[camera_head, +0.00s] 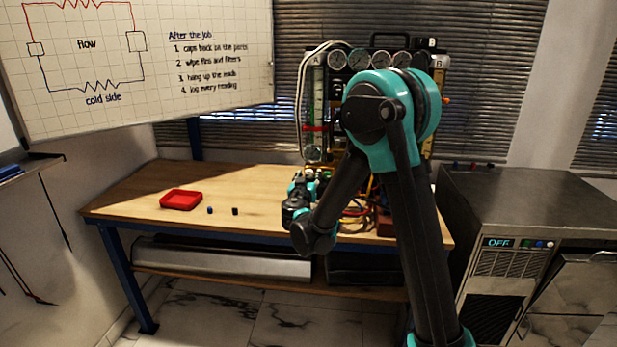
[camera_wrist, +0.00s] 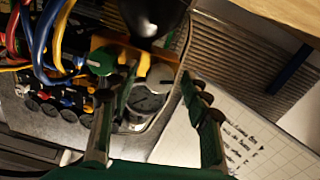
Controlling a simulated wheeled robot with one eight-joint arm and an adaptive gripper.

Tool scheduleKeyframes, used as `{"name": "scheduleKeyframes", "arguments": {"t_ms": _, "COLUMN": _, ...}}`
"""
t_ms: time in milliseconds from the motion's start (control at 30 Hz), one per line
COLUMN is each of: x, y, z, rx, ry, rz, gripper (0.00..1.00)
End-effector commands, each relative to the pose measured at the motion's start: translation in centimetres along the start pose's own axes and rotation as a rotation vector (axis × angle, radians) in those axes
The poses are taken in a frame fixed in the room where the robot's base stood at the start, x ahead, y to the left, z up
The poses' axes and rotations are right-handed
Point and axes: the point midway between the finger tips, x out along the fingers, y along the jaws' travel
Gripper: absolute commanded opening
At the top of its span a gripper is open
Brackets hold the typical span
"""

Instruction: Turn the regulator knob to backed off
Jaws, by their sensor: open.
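In the wrist view a green round knob (camera_wrist: 100,61) with a pale mark sits beside a yellow-orange fitting (camera_wrist: 138,60). It looks like the regulator knob, but I cannot be sure. A round gauge (camera_wrist: 145,102) is next to the fitting, and a dark rounded body (camera_wrist: 155,18) is on its other side. My gripper (camera_wrist: 159,80) is open, its fingers spread across the fitting and gauge. The green knob is just outside the left finger. No grip on anything shows. In the head view my gripper (camera_head: 305,182) is at the rig's lower left, and the knob cannot be made out.
Blue, red and yellow hoses (camera_wrist: 42,45) crowd the left of the wrist view. The gauge panel (camera_head: 375,60) stands behind my arm. A red tray (camera_head: 181,200) and two small dark pieces (camera_head: 235,211) lie on the bench (camera_head: 130,197); its left part is mostly clear. A metal cabinet (camera_head: 540,205) stands right.

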Motion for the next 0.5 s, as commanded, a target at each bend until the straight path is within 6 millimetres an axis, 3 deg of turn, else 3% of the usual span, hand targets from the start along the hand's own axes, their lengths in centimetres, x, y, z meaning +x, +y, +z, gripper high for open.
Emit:
{"name": "scheduleKeyframes", "arguments": {"t_ms": 67, "x": -0.01, "y": 0.00, "z": 0.00, "rx": 0.000, "ry": 0.000, "rz": 0.000, "gripper": 0.46}}
{"name": "scheduleKeyframes", "arguments": {"t_ms": 433, "x": -0.03, "y": 0.00, "z": 0.00, "rx": 0.000, "ry": 0.000, "rz": 0.000, "gripper": 0.00}}
{"name": "scheduleKeyframes", "arguments": {"t_ms": 500, "x": -0.03, "y": 0.00, "z": 0.00, "rx": 0.000, "ry": 0.000, "rz": 0.000, "gripper": 0.00}}
